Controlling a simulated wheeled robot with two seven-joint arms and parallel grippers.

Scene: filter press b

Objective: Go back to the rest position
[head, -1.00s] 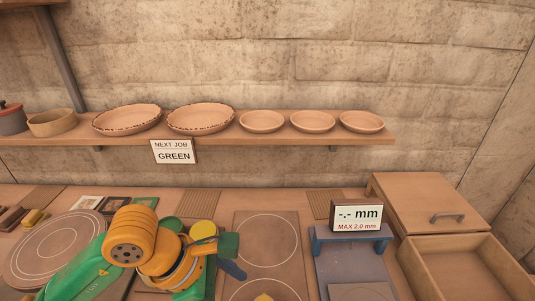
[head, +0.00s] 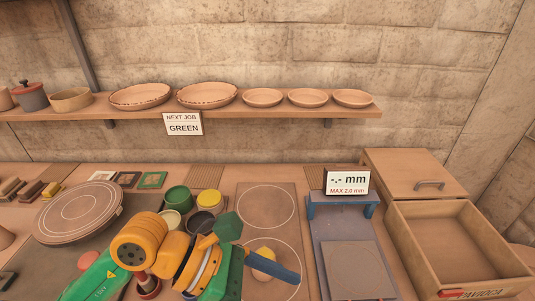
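My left arm comes in from the lower left in the head view, with a green link and orange wrist joints. Its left gripper (head: 262,252) is over the worktop, in front of the board with two circles (head: 266,205). A dark green block and a dark blue bar stick out at its end; whether the fingers are apart is unclear. A yellow-topped round piece (head: 263,262) lies on the board's near circle, partly behind the blue bar. My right gripper is out of view.
Several glaze pots (head: 178,197) stand just behind my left wrist. A round turntable (head: 78,212) is at left. The gauge stand (head: 342,203) reads "-.- mm". An open wooden drawer box (head: 460,240) is at right. A shelf (head: 300,115) with several bowls runs along the wall.

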